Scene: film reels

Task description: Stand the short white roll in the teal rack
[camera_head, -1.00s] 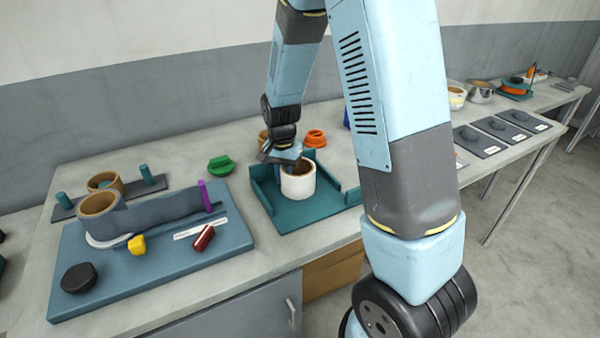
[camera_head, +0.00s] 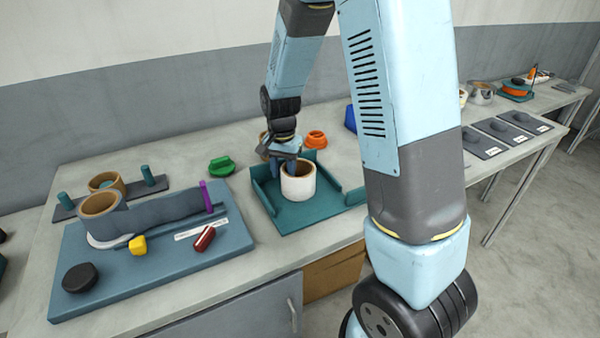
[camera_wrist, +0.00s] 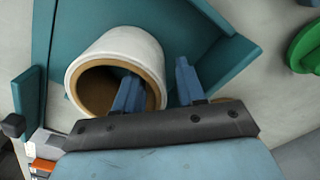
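The short white roll (camera_head: 299,187) stands upright on the floor of the teal rack (camera_head: 290,217), its tan core open at the top. The wrist view shows the roll (camera_wrist: 125,45) against the rack (camera_wrist: 190,25). My gripper (camera_head: 283,173) is above the roll's left rim, pointing down, with its fingers apart. In the wrist view my gripper (camera_wrist: 156,72) has one finger over the core opening and the other outside the wall, with a visible gap. How deep the first finger reaches is hard to tell.
Left of the rack lies a blue-grey board (camera_head: 150,270) with a tan-cored roll (camera_head: 101,215), a yellow piece (camera_head: 137,245), a red piece (camera_head: 204,239) and a black knob (camera_head: 79,277). A green piece (camera_head: 221,166) and an orange ring (camera_head: 316,140) lie near the rack.

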